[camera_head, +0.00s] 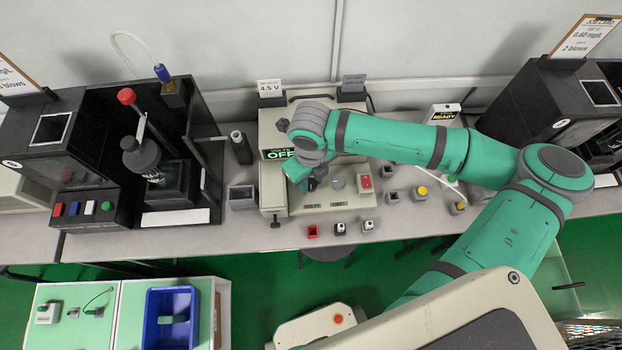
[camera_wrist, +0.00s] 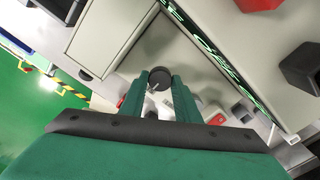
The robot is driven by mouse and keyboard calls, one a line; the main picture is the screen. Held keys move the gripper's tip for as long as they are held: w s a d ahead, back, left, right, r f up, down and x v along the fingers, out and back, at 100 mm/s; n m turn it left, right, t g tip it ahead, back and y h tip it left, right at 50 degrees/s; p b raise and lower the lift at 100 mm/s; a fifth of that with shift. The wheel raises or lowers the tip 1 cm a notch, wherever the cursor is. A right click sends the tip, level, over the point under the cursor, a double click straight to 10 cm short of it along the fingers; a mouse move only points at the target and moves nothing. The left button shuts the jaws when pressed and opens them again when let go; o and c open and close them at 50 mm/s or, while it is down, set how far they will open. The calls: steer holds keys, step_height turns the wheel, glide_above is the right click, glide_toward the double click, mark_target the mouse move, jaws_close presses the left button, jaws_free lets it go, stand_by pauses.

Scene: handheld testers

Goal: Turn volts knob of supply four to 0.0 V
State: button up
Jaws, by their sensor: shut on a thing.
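A cream power supply (camera_head: 270,194) stands on the bench, with green letters reading "OFF" on its dark display (camera_head: 276,154). I cannot read a supply number. A card reading "4.5 V" (camera_head: 269,88) stands above it. My gripper (camera_head: 308,185) reaches down over the left knob of the front panel, and my arm partly hides the display. In the wrist view, my gripper (camera_wrist: 161,83) is shut on the round dark knob (camera_wrist: 160,75), which has a pale pointer line. The second grey knob (camera_head: 338,183) and the red switch (camera_head: 364,183) are to the right.
Several small parts, including a red-topped one (camera_head: 313,231) and a yellow-topped one (camera_head: 422,190), stand in front and to the right. A grey bin (camera_head: 242,196) is to the left. Black testers flank the bench. A blue tray (camera_head: 171,312) is lower left.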

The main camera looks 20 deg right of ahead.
mark_target(312, 184)
stand_by(0.3)
steer(key=o, duration=1)
steer(key=shift+o, duration=0.2)
steer(key=shift+r, duration=0.15)
step_height(312, 184, up, 10)
steer(key=shift+r, duration=0.25)
steer(key=shift+d, duration=0.1)
